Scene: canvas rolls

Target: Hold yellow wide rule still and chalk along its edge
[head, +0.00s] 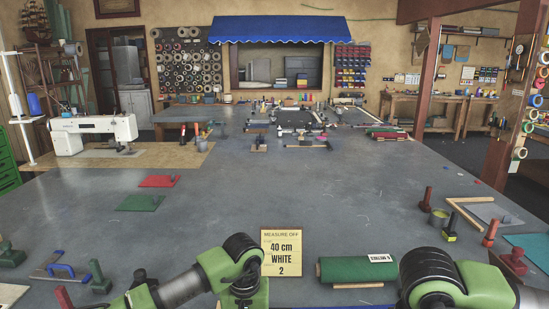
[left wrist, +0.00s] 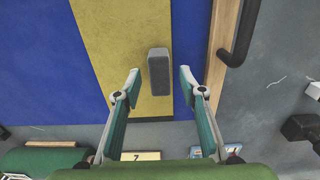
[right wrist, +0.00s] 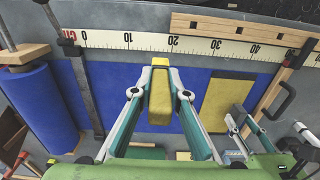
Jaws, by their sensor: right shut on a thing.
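The yellow wide rule (left wrist: 115,50) lies flat on blue canvas (left wrist: 35,60) in the left wrist view, with an upright dark grey block handle (left wrist: 159,72) on it. My left gripper (left wrist: 158,78) is open, its fingers on either side of the handle with gaps. The rule also shows in the right wrist view (right wrist: 228,103), right of my right gripper (right wrist: 160,90). My right gripper is shut on a yellow block (right wrist: 160,112), perhaps the chalk, over the blue canvas (right wrist: 105,90). Whether the block touches the canvas I cannot tell. The head view shows neither gripper's fingertips.
A centimetre scale (right wrist: 150,42) runs along the canvas's far side, with a wooden bar (right wrist: 235,30) over it. A blue roll (right wrist: 40,108) lies at left. In the head view a card (head: 281,252) reads 40 cm WHITE 2, beside a green roll (head: 350,270).

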